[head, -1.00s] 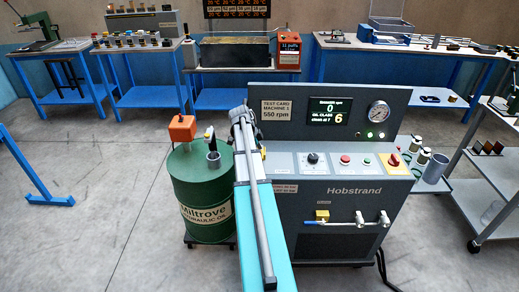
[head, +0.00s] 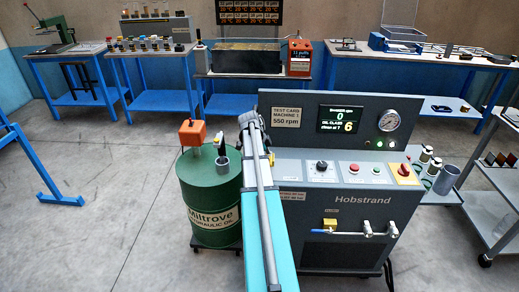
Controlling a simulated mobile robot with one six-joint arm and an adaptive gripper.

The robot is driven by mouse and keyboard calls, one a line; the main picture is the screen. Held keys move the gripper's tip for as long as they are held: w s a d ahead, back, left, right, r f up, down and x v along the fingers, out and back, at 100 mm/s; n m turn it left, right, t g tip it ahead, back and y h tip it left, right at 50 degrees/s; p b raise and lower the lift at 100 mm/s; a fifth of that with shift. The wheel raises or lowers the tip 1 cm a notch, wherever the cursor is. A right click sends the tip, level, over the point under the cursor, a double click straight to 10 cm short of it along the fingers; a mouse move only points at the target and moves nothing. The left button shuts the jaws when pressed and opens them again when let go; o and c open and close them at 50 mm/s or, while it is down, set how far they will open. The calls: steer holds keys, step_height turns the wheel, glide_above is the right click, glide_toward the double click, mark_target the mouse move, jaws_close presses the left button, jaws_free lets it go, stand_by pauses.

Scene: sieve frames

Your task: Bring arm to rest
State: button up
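My arm (head: 262,215), teal and grey, reaches forward from the bottom edge in the head view. Its far end is a grey joint at the left edge of the Hobstrand test machine (head: 362,215). Only small dark parts of the wrist show beside that joint. My gripper is mostly hidden behind the arm, so I cannot see its fingers or whether it holds anything. The machine's display (head: 341,119) reads 0 rpm and oil class 6.
A green oil drum (head: 208,205) with an orange-topped item (head: 192,132) stands close left of my arm. A grey trolley (head: 500,185) is at the right. Blue benches (head: 75,70) line the back wall. Open floor lies at the left.

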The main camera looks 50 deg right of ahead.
stand_by(0.3)
steer(key=w+a+n+t, duration=0.1)
steer(key=w+a+n, duration=0.3)
steer(key=a, duration=0.6)
steer(key=w+a+n+t, duration=0.1)
steer(key=w+a+n, duration=0.1)
steer(key=a+n, duration=0.6)
steer(key=w+a+n, duration=0.3)
steer(key=a, duration=0.9)
steer(key=s+a+n+y, duration=0.1)
steer(key=s+a+n, duration=0.1)
steer(key=a+n, duration=0.5)
steer(key=s+a+n+t+y+p, duration=0.1)
steer(key=s+a+n, duration=0.2)
steer(key=a, duration=1.6)
steer(key=n, duration=0.4)
steer(key=shift+s+t+y, duration=0.15)
steer(key=shift+t+y, duration=0.15)
